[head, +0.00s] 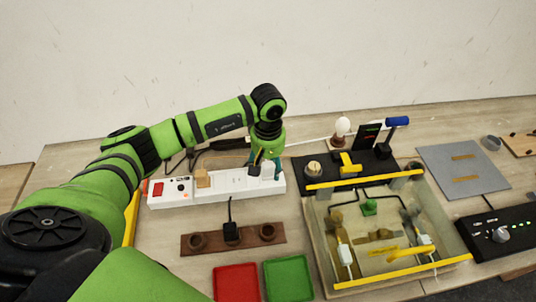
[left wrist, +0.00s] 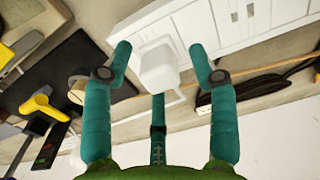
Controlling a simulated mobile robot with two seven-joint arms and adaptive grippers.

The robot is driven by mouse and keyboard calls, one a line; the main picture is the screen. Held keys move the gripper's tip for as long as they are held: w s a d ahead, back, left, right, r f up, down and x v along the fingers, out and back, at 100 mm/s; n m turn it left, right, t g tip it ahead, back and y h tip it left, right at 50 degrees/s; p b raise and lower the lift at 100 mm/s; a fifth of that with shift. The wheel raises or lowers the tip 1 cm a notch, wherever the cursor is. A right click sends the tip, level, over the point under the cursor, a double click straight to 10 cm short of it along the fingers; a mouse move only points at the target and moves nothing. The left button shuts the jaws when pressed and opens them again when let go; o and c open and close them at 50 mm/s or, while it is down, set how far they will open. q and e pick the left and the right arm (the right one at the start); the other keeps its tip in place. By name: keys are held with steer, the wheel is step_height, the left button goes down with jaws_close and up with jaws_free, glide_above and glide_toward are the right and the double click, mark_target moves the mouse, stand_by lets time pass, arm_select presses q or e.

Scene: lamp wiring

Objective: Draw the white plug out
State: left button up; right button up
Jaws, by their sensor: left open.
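The white power strip (head: 215,189) lies across the left-middle of the table, with a red switch at its left end. It also shows in the left wrist view (left wrist: 240,24). My left gripper (head: 262,168) points down over the strip's right end. In the left wrist view the white plug (left wrist: 158,67) sits between the two teal fingers of my left gripper (left wrist: 160,52), which are open with gaps on both sides. I cannot tell how deep the plug sits. In the head view the gripper hides most of it. My right gripper is not in view.
A beige plug (head: 202,178) stands on the strip. A brown holder (head: 192,242) with a black plug (head: 231,232) lies in front, then a red tray (head: 237,283) and a green tray (head: 288,279). A clear yellow-edged box (head: 388,279) and a bulb stand (head: 341,136) are to the right.

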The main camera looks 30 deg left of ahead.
arm_select(q)
steer(key=shift+f, duration=0.1)
jaws_close()
steer(key=c, duration=0.7)
jaws_free()
jaws_close()
steer(key=shift+r, duration=0.3)
steer(key=shift+r, duration=0.35)
steer(key=shift+r, duration=0.15)
